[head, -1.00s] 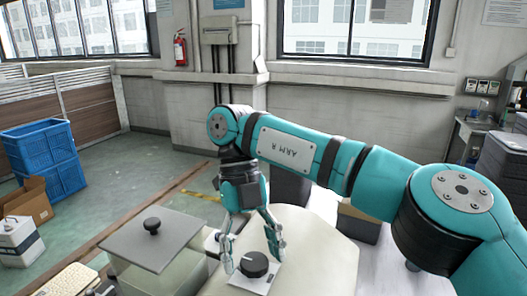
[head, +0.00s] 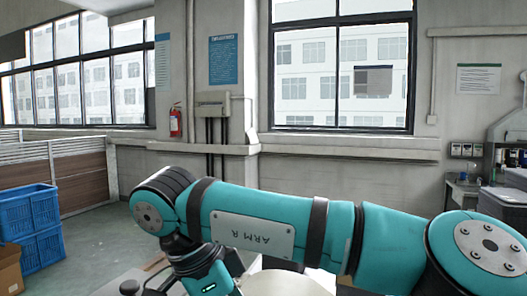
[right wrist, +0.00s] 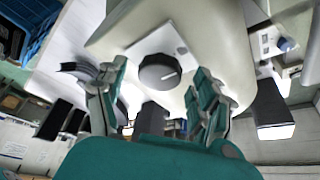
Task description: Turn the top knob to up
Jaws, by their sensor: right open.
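The black round knob (right wrist: 159,72) sits on a light square plate (right wrist: 183,50) on a cream panel in the right wrist view. A short white mark on its face points toward the right of that picture. My right gripper (right wrist: 160,72) is open, with one finger on each side of the knob and visible gaps between. In the head view my right arm crosses the lower part, and its fingers and the knob are out of view. My left gripper is not in view.
Blue crates (head: 30,210) stand at the left with a cardboard box (head: 8,270) below them. In the right wrist view, a grey-white unit (right wrist: 270,42) is at the right and a blue crate (right wrist: 38,32) at upper left. A fire extinguisher (head: 175,120) hangs on the back wall.

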